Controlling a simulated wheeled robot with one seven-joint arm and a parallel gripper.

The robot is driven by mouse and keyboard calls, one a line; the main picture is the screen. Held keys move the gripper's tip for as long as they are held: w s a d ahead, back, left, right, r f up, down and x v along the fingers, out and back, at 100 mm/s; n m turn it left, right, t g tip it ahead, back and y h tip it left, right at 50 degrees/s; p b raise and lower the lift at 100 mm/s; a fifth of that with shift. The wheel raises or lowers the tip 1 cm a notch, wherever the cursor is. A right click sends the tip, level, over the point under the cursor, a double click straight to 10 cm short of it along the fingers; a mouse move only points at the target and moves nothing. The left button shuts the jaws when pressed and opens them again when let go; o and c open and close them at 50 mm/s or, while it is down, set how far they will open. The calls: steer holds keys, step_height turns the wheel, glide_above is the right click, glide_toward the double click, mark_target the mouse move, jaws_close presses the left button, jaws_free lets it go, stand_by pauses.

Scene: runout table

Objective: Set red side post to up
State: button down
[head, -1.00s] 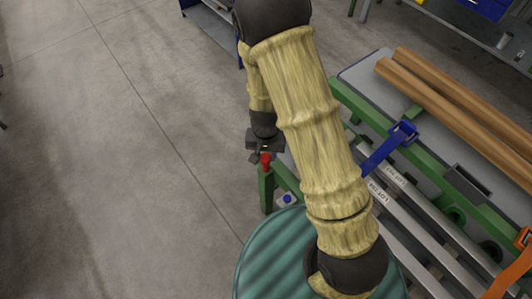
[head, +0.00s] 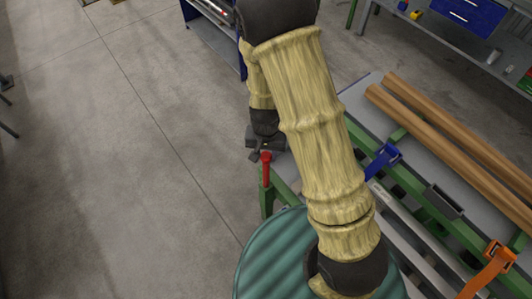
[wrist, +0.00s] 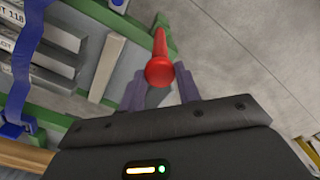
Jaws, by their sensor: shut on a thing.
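The red side post (head: 265,172) stands upright at the near left corner of the green runout table frame (head: 268,203). A clear length of red shows above the green. In the wrist view the post (wrist: 160,45) runs away from the camera, its round red top (wrist: 159,72) nearest. My gripper (head: 264,155) is at the post's top, its dark fingers (wrist: 162,88) on either side of it, shut on it. My arm hides part of the table in the head view.
A blue strap clamp (head: 383,160) and an orange one (head: 490,268) cross the table, with brown round bars (head: 440,135) behind. A ribbed teal round surface (head: 275,255) is in front. Open concrete floor (head: 120,180) lies left.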

step_height(320, 180, up, 6)
steer(key=p, duration=0.3)
steer(key=shift+s+p, duration=0.1)
steer(key=shift+p, duration=0.25)
steer(key=c, duration=1)
jaws_free()
steer(key=shift+r, duration=0.1)
steer(key=shift+r, duration=0.25)
step_height(320, 180, up, 17)
steer(key=shift+f+p, duration=0.15)
steer(key=shift+p, duration=0.15)
